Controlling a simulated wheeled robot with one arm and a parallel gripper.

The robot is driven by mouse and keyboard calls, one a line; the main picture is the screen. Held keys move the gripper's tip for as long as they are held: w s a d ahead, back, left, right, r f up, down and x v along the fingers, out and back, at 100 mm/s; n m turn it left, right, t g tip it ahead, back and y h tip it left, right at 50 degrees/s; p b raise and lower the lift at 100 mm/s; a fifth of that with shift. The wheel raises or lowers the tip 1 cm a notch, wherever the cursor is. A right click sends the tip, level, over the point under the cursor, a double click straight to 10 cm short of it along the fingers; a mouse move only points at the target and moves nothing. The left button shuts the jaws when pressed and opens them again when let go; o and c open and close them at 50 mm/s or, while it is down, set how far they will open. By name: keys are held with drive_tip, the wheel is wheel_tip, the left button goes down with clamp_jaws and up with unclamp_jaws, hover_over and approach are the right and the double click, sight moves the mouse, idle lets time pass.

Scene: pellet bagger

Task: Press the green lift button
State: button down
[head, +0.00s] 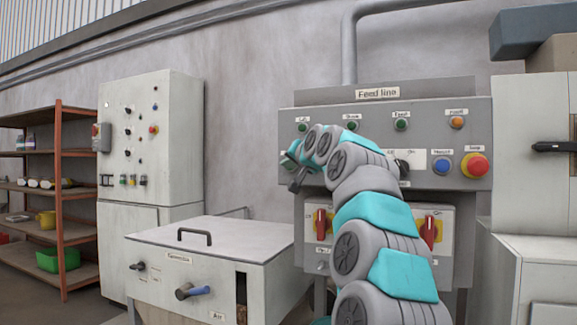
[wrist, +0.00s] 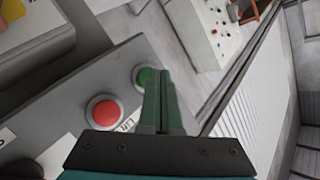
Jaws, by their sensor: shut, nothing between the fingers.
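The green button (wrist: 147,77) shows in the wrist view on a grey panel face, near the panel's edge. A red button (wrist: 103,110) sits beside it, with a partly covered label starting "LI" (wrist: 128,124). My gripper (wrist: 166,75) is shut and empty. Its fingertips overlap the right side of the green button in the picture; I cannot tell whether they touch it.
The panel also has several green buttons along its top, an orange button (head: 457,122), a blue button (head: 442,166) and a red mushroom button (head: 474,165). Red rotary switches (head: 321,223) are below. A white box with a handle (head: 195,237) stands left, before a tall cabinet (head: 170,130).

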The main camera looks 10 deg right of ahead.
drive_tip(key=shift+w+d, duration=0.15)
drive_tip(key=shift+w, duration=0.1)
idle(0.4)
drive_tip(key=shift+s+a+b, duration=0.4)
drive_tip(key=shift+s+a, duration=0.05)
drive_tip(key=shift+s, duration=0.15)
drive_tip(key=shift+s, duration=0.1)
drive_tip(key=s+a+b, duration=0.2)
drive_tip(key=s, duration=0.1)
drive_tip(key=s+a+b, duration=0.1)
drive_tip(key=shift+s+a, duration=0.25)
drive_tip(key=shift+s, duration=0.1)
idle(0.3)
